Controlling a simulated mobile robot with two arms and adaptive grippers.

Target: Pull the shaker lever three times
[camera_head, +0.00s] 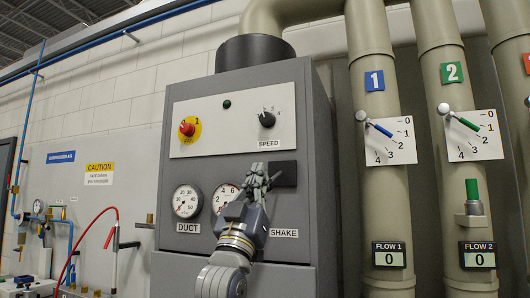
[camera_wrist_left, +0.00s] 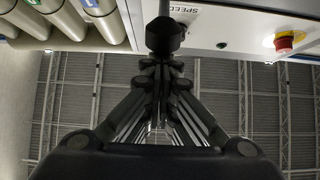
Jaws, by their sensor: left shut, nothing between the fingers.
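The grey shaker cabinet (camera_head: 300,240) stands in the middle of the head view, with a SHAKE label (camera_head: 284,233) low on its front. My right gripper is out of view.
A red FAN button (camera_head: 187,129) and a SPEED knob (camera_head: 267,119) sit on the panel above my gripper. Two gauges (camera_head: 187,201) are to its left. Pipes with valve levers (camera_head: 379,129) stand at the right. A red hose (camera_head: 87,237) hangs at the left.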

